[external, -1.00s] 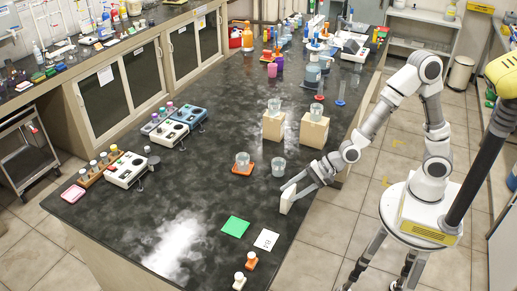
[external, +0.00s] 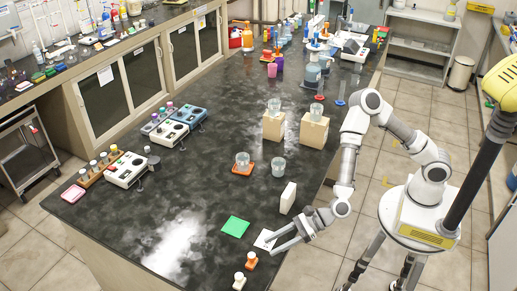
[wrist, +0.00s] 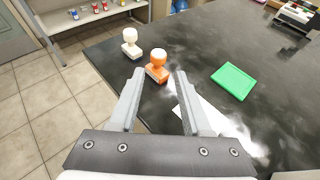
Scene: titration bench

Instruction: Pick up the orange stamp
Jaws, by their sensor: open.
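The orange stamp (external: 251,260) stands upright near the front end of the bench in the external view. In the wrist view the orange stamp (wrist: 157,66) stands just beyond and between my fingertips, not touching them. My gripper (external: 272,246) is open and empty, low over the bench's right edge, above and to the right of the stamp in the external view. Its two fingers (wrist: 158,76) show in the wrist view.
A white stamp (external: 239,281) stands beside the orange one; it also shows in the wrist view (wrist: 131,43). A green pad (external: 235,227) and a white card (external: 264,239), partly covered by my gripper, lie nearby. A white block (external: 288,198) stands upright at the bench edge.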

